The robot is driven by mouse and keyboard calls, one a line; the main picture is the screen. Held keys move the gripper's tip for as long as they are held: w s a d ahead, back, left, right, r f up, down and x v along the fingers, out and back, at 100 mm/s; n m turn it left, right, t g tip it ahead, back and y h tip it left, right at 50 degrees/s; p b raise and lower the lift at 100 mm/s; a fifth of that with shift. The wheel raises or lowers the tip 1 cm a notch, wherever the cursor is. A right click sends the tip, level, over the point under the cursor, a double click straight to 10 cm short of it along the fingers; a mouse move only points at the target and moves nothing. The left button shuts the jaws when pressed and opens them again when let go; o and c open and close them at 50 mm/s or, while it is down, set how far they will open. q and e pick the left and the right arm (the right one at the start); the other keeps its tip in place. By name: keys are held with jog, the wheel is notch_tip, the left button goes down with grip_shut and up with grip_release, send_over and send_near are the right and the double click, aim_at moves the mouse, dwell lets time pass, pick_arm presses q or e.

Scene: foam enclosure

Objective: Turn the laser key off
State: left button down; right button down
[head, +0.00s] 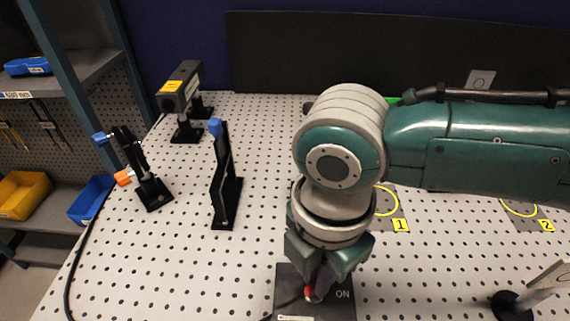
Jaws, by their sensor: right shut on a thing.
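The laser key (309,293) shows as a small red piece on a dark key box (290,279) at the bottom centre of the head view. White letters "ON" are printed on the box, right of the key. My right gripper (314,288) points down over the box and is shut on the key. Its fingers and wrist hide much of the key and the back of the box, so the key's exact angle is hard to tell. My left gripper is not in view.
A black laser housing (181,88) with a yellow label stands at the back left. Black mounts (226,180) with blue knobs stand left of my arm. Yellow circles marked 1 (384,201) and 2 (519,207) lie right. A post (512,305) stands front right.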

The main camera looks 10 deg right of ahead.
jog(key=n, duration=0.5)
jog(key=shift+n, duration=0.3)
jog(key=n, duration=0.3)
jog(key=shift+n, duration=0.8)
jog(key=c, duration=0.9)
grip_release()
jog(key=shift+c, duration=0.2)
jog(key=shift+r, duration=0.1)
notch_tip(320, 180, up, 10)
